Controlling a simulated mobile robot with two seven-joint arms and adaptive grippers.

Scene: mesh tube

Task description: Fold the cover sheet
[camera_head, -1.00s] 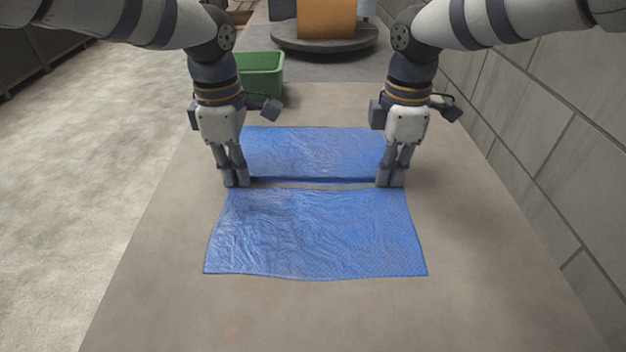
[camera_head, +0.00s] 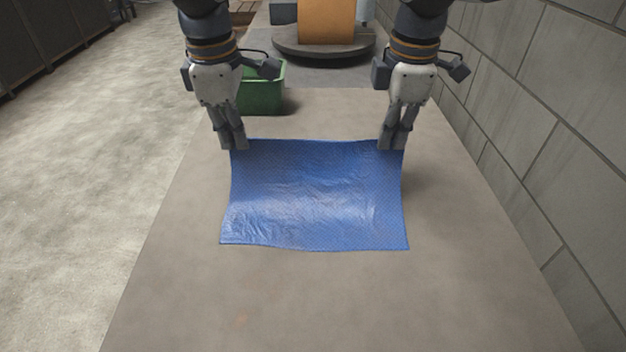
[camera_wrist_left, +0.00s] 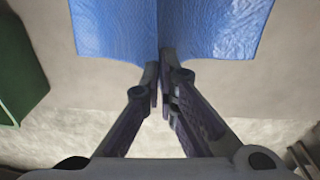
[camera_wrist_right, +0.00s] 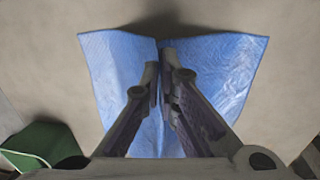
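The blue cover sheet (camera_head: 312,205) hangs from both grippers above the table, its raised upper line running between them and its near panel sloping toward me. In the left wrist view the sheet (camera_wrist_left: 215,25) spreads on both sides of the fingers from a central ridge. It does the same in the right wrist view (camera_wrist_right: 220,75). My left gripper (camera_head: 234,142) is shut on the sheet at the left end of the ridge. My right gripper (camera_head: 391,142) is shut on it at the right end. The far panel is hidden behind the near one in the head view.
A green bin (camera_head: 262,95) stands behind my left gripper at the table's far left. A round dark platform (camera_head: 323,48) with an orange block (camera_head: 325,18) is farther back. A block wall (camera_head: 555,130) runs along the right. The near table (camera_head: 320,300) is bare.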

